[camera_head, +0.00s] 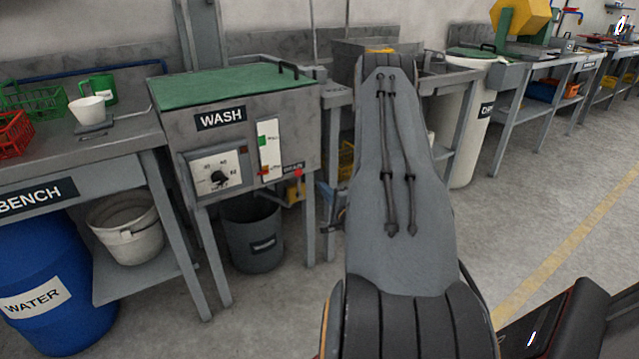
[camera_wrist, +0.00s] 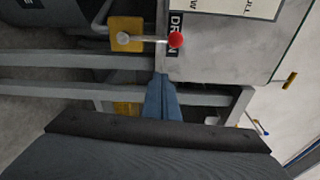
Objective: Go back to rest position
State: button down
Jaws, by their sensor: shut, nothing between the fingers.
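My gripper (camera_wrist: 161,80) shows in the wrist view as narrow blue-grey fingers beyond the dark wrist body. The fingers are together, with nothing between them. They point toward the lower part of the grey WASH unit (camera_head: 185,125), near its drain lever with a red ball end (camera_wrist: 176,40). A visible gap in the picture separates the fingertips from the red ball; the depth between them is unclear. In the head view my arm stretches forward through the middle and the gripper cannot be made out clearly. The red ball (camera_head: 298,172) shows there at the WASH unit's lower right corner.
The bench (camera_head: 120,150) stands left of the WASH unit, with a white cup (camera_head: 88,111), a green mug and crates. A dark bucket (camera_head: 253,235) sits under the unit. A white barrel (camera_head: 465,150) stands behind my arm. Open floor (camera_head: 530,200) lies to the right.

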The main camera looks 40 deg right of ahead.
jog(key=shift+s+a, duration=0.15)
jog(key=shift+s, duration=0.5)
